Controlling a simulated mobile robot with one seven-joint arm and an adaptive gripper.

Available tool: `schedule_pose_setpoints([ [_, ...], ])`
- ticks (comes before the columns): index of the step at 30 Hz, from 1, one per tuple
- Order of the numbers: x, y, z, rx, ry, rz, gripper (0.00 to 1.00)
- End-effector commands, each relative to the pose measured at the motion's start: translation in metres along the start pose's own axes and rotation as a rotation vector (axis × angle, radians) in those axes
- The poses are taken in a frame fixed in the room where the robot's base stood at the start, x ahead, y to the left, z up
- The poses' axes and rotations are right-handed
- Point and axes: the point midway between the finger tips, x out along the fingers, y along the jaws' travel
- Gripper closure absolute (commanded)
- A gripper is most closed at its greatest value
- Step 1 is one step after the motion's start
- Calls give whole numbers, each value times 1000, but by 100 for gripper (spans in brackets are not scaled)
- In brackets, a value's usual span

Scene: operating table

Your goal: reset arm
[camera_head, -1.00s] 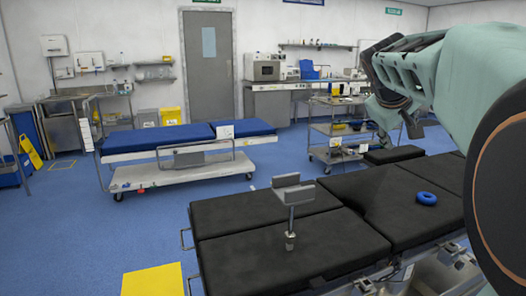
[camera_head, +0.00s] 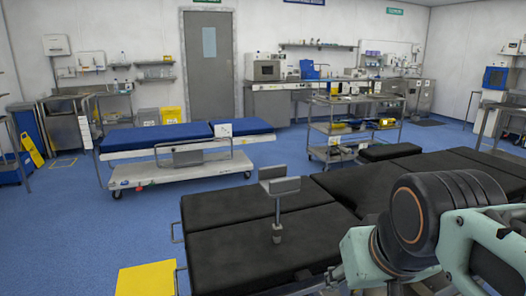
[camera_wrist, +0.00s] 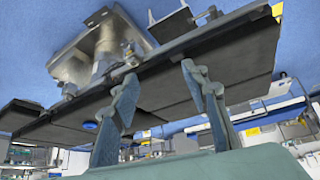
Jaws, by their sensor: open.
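My gripper (camera_wrist: 158,72) shows in the wrist view with its two fingers spread apart and nothing between them. Beyond them is the black-padded operating table (camera_wrist: 235,70), seen tilted. The same operating table (camera_head: 235,250) fills the lower middle of the head view. My arm is folded at the lower right of the head view, in front of the table's near right part. The gripper itself cannot be made out in the head view. A small blue ring (camera_wrist: 90,125) shows on the dark pads in the wrist view; my arm seems to hide it in the head view.
A grey post with a cradle-shaped top (camera_head: 279,188) stands upright on the table. A blue-topped trolley bed (camera_head: 185,137) and a steel cart (camera_head: 335,130) stand behind. A yellow floor patch (camera_head: 147,279) lies at the lower left.

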Motion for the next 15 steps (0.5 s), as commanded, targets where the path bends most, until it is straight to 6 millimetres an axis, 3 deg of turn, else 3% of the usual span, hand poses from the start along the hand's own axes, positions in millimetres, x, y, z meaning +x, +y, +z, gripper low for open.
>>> schedule_pose_setpoints([
  [1,8,-7,26,25,-30,-5,58],
  [3,19,-19,58,59,-72,-15,58],
  [5,-2,-19,41,57,-68,-19,58],
  [15,-68,-15,0,53,-69,-19,58],
])
